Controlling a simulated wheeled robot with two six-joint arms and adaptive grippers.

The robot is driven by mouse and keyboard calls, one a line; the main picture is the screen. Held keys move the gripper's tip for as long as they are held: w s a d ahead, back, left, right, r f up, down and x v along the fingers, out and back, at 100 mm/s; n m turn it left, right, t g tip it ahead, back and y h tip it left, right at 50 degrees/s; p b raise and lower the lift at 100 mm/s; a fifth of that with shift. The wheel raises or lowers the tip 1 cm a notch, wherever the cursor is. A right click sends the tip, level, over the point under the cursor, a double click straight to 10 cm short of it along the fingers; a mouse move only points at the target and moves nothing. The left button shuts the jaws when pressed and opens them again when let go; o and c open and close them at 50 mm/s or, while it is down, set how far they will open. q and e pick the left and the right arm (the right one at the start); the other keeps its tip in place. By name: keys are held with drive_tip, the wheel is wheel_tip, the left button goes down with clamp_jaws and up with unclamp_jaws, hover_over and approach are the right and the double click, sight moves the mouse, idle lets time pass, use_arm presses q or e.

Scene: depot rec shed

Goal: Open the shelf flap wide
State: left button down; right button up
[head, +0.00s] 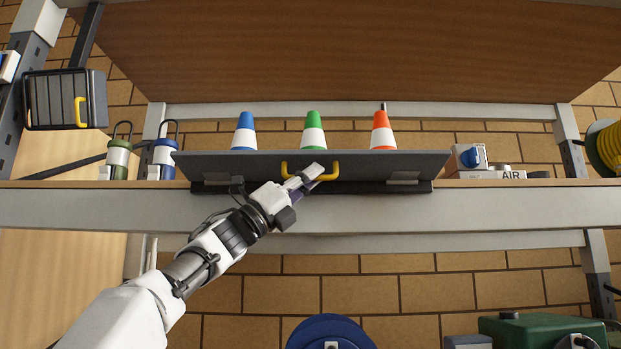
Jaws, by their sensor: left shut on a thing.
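The shelf flap (235,168) is a dark grey panel at the shelf's front edge, with hinges along its lower side. It looks partly open, leaning out toward me, its upper edge wider than its base. Its yellow handle (334,170) is at the middle. My left gripper (309,176) is shut on the handle, at about its middle, and hides part of it. Behind the flap stand a blue cone (244,133), a green cone (313,131) and an orange cone (382,132), their lower parts hidden. My right gripper is out of view.
Green and blue lanterns (164,157) stand left of the flap. A white box (469,157) and an AIR-marked item (511,175) are to its right. Below are a round blue object (330,330) and a green machine (540,331).

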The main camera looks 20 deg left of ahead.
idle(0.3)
use_arm(q)
drive_tip(key=c, duration=1.2)
unclamp_jaws()
drive_tip(key=shift+w, duration=0.1)
drive_tip(key=v, duration=1.2)
